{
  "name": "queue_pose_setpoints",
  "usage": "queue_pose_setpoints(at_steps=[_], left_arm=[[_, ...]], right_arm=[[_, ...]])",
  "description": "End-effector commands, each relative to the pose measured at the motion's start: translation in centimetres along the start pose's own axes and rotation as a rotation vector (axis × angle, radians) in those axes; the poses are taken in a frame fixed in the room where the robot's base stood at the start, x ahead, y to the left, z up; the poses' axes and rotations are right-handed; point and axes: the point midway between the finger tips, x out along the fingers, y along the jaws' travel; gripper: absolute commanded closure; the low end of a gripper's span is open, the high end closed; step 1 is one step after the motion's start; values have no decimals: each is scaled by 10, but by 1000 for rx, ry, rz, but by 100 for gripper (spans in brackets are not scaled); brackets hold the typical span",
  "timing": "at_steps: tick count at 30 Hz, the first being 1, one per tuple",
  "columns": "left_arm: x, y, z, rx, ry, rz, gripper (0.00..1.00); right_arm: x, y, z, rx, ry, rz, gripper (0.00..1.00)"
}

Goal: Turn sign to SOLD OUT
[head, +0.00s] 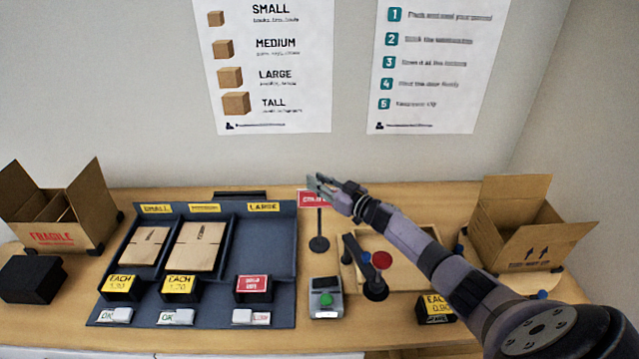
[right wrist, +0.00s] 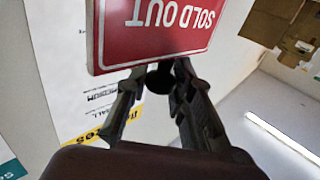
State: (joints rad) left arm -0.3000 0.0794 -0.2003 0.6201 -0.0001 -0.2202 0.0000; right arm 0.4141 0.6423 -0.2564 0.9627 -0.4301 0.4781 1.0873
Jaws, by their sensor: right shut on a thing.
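In the right wrist view the sign (right wrist: 165,30) shows a red face with white SOLD OUT lettering, upside down in the picture. My right gripper, also seen in that view (right wrist: 157,82), is shut at the sign's edge, with a round dark part between the fingertips. My left gripper is not in view.
A dark tray (head: 272,308) holds flat cartons under SMALL and the middle label; the LARGE bay is empty, with a red card (head: 253,284) in front. A green-button device (head: 326,298) and red-knob lever (head: 381,260) stand near my right arm. Open cartons stand left (head: 62,215) and right (head: 525,240).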

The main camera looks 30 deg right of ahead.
Motion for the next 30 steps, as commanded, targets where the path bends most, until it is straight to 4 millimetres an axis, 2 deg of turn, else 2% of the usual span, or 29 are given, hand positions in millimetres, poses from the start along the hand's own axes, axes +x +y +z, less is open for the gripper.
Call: queue_pose_setpoints(at_steps=[9,10,18,30], left_arm=[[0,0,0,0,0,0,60],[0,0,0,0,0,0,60],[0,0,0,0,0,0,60],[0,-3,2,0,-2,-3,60]], right_arm=[[0,0,0,0,-1,-1,100],[0,0,0,0,-1,-1,77],[0,0,0,0,-1,-1,59],[-6,0,2,0,-3,0,59]])
